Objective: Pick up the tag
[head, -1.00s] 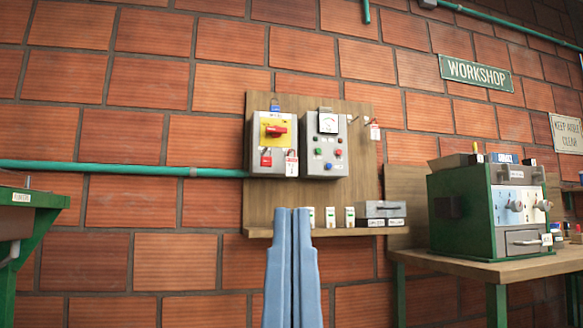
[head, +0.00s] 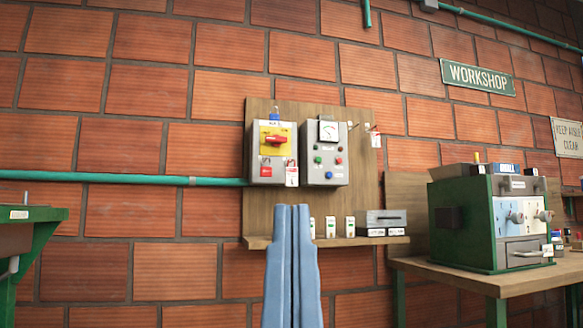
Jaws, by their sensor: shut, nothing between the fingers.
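A small red-and-white tag (head: 291,175) hangs at the lower right corner of the grey switch box (head: 268,150) with a yellow plate and red handle. Another red-and-white tag (head: 376,139) hangs from a hook near the board's right edge. My gripper (head: 292,208) points up in the lower middle of the picture, its two blue fingers together and empty. In the picture its tips are below the first tag. I cannot tell the gap in depth between them.
A wooden board (head: 365,190) on the brick wall carries a second grey box (head: 325,154) with buttons. Its ledge (head: 340,241) holds small white items and a grey block (head: 382,217). A green machine (head: 460,222) stands on a table at right. A green bench edge (head: 40,215) shows at left.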

